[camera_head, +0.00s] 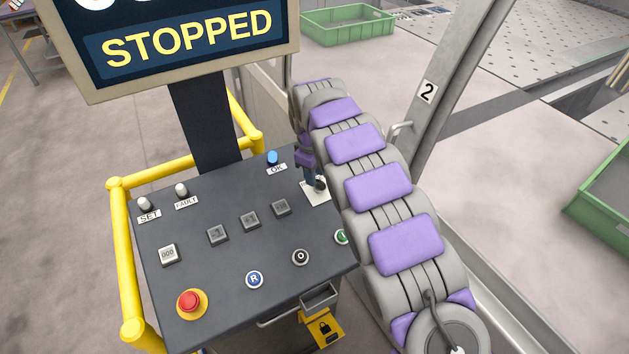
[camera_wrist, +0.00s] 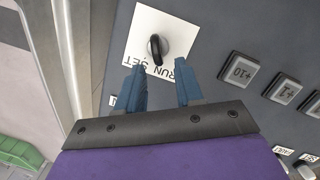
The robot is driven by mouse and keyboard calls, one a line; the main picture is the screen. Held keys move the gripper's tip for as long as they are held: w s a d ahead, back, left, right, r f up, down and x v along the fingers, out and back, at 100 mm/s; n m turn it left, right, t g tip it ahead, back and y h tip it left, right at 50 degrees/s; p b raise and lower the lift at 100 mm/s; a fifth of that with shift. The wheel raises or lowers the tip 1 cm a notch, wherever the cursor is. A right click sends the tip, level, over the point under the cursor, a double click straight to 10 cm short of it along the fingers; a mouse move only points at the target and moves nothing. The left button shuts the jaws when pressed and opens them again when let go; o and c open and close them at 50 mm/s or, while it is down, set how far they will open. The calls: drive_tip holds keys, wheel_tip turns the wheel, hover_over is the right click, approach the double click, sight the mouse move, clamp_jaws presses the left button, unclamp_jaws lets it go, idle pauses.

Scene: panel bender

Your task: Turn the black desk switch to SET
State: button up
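The black desk switch (camera_wrist: 157,47) stands on a white plate (camera_wrist: 185,35) marked RUN and SET in the wrist view. I cannot tell for sure which word it points to. My gripper (camera_wrist: 160,75) is open, with its two blue fingers apart and nothing between them. The fingertips are just short of the knob in the picture, one towards each side, and no contact shows. In the head view my gripper (camera_head: 313,178) is low over the white plate (camera_head: 316,196) at the desk's right edge, and my arm and fingers partly cover the switch.
The screen (camera_head: 190,38) reads STOPPED. The desk (camera_head: 190,222) carries several grey buttons, a red mushroom button (camera_head: 190,301), a blue R button (camera_head: 254,280) and a black O button (camera_head: 300,257). The blue OK lamp (camera_head: 272,157) is close behind my gripper. A yellow rail (camera_head: 122,260) borders the desk.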

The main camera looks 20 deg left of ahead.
sight(319, 181)
drive_tip(key=shift+w+d+f, duration=0.1)
drive_tip(key=shift+d+f, duration=0.2)
drive_tip(key=shift+f, duration=0.55)
drive_tip(key=shift+w+d+f, duration=0.1)
drive_tip(key=shift+d+f, duration=0.2)
drive_tip(key=shift+f, duration=0.5)
drive_tip(key=shift+a+f, duration=0.1)
drive_tip(key=shift+a, duration=0.3)
drive_tip(key=shift+c, duration=0.3)
drive_tip(key=shift+d, duration=0.1)
drive_tip(key=c, duration=0.6)
